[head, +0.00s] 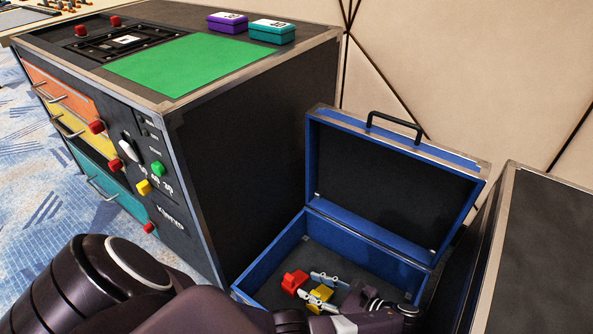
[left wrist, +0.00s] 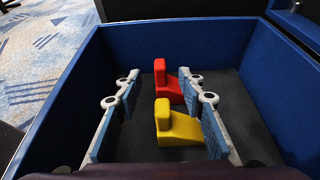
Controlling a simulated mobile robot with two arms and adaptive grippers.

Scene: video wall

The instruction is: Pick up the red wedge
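The red wedge (head: 294,282) lies on the floor of the open blue case (head: 270,262). It also shows in the left wrist view (left wrist: 169,88), near the fingertips and between the two finger lines. A yellow wedge (head: 320,296) lies beside it, nearer my wrist, and shows between the fingers in the left wrist view (left wrist: 176,126). My left gripper (head: 309,286) reaches into the case with its fingers apart, one on each side of the wedges. In the left wrist view the gripper (left wrist: 158,75) shows gaps between its fingers and the red wedge. My right gripper is out of view.
The case's raised lid (head: 385,185) stands behind my gripper, and its walls surround it. A dark cabinet (head: 235,165) with a green mat (head: 188,62) and two small boxes stands left. A dark surface (head: 545,250) is close on the right.

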